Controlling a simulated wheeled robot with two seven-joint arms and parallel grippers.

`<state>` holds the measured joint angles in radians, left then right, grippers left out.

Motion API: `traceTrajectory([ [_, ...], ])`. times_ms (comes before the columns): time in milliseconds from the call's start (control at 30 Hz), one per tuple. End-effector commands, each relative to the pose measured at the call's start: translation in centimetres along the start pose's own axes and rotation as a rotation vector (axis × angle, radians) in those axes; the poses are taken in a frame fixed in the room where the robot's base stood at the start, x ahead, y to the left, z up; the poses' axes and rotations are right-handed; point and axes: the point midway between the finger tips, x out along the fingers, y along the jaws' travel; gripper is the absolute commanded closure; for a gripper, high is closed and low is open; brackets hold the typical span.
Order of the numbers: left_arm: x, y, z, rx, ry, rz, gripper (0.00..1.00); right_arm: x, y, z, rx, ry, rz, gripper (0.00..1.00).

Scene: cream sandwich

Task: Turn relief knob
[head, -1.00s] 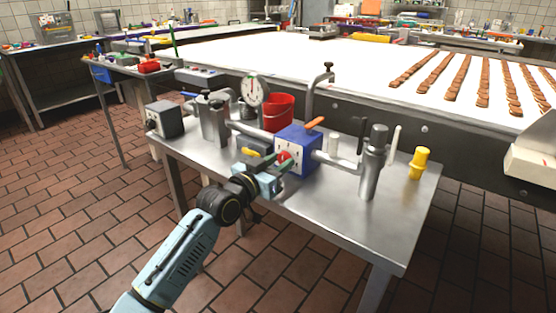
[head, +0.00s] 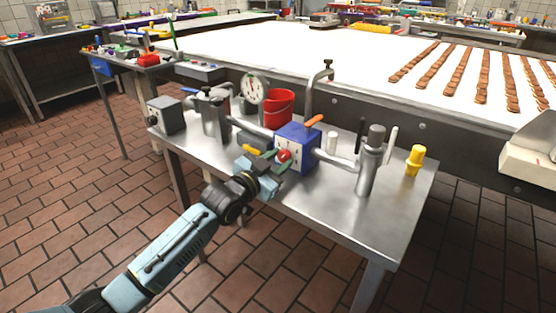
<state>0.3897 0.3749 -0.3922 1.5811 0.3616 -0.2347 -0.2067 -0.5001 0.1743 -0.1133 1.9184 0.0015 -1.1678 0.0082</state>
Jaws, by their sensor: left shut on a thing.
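A blue box (head: 298,142) with a white dial face stands on the steel table, with a red knob (head: 284,156) on its front. An orange lever (head: 314,119) sits on its top. My left gripper (head: 275,158) reaches in from the lower left and is shut on the red knob at the box's front. The fingers partly cover the dial face, and the exact contact is small in the view. My right gripper is not in view.
The steel table (head: 340,222) also holds a round gauge (head: 254,88), a red bucket (head: 279,108), a metal cylinder with pipes (head: 369,165) and a yellow fitting (head: 414,161). A white conveyor with brown bar rows lies behind. The table's front right is clear.

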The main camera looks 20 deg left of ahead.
Motion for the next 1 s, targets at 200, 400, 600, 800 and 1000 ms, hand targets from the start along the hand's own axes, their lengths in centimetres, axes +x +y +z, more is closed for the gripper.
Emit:
traceTrajectory([
  [200,0.0,0.0,0.0,-0.001,0.001,0.0,0.59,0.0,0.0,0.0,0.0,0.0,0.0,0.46],
  [400,0.0,0.0,0.0,-0.002,0.001,0.0,0.46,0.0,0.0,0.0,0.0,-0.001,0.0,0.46],
  [600,-0.1,0.0,0.0,-0.002,0.0,0.0,0.46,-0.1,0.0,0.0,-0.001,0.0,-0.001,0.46],
  [800,-2.0,0.0,0.0,-0.001,-0.002,0.0,0.46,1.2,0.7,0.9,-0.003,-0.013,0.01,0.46],
  [1000,-6.1,0.0,-0.1,-0.001,-0.004,0.002,0.46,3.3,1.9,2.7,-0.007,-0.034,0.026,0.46],
])
